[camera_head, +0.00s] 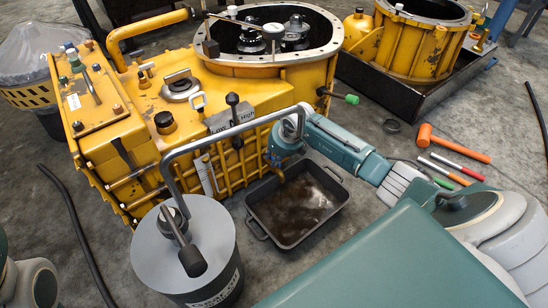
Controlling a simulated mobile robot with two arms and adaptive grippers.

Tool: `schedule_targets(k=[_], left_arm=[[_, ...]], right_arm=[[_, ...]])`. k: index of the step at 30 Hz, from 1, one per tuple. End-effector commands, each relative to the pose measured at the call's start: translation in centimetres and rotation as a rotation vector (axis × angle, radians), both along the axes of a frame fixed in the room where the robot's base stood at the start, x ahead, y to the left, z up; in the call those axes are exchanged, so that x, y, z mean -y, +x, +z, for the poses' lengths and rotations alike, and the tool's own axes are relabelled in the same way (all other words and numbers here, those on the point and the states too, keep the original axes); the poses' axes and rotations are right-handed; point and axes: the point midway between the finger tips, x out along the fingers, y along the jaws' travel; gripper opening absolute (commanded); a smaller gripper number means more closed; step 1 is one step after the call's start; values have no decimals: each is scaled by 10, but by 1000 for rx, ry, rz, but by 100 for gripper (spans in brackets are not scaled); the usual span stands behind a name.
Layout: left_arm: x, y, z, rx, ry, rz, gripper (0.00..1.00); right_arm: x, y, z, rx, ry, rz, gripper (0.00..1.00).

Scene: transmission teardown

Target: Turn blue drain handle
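The yellow transmission housing (240,95) stands at the centre left. A small blue piece (272,159), seemingly the drain handle, shows low on its front, above a small yellow spout. My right arm reaches in from the right, and my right gripper (284,141) is at the housing's front right beside the blue piece. The grey bent pipe (240,131) and the arm partly cover the gripper, so its fingers and any contact with the handle are unclear. Grey and teal links of my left arm show at the lower left edge; its gripper is out of view.
A dark drain pan (256,223) with brown fluid lies below the spout. A grey canister (217,242) carrying the bent pipe stands in front. An orange mallet (455,144) and several coloured tools lie at right. A green-tipped lever (351,99) sticks out nearby.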

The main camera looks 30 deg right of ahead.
Motion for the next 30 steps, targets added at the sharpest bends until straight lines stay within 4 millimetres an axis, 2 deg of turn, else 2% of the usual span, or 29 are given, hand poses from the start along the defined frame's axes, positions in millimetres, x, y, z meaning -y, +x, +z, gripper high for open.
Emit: schedule_targets(k=[10,17,18,21,30], left_arm=[[0,0,0,-2,-2,-1,34],[0,1,-1,-4,-2,-1,34],[0,1,-1,-4,-2,-1,34],[0,1,-1,-5,-2,-1,34],[0,3,-2,-9,2,2,34]], right_arm=[[2,-1,0,-1,-2,102,0],[1,-1,0,-1,-2,105,0],[2,-1,0,-1,-2,105,22],[1,-1,0,-1,-1,105,38],[2,-1,1,0,-1,105,38]])
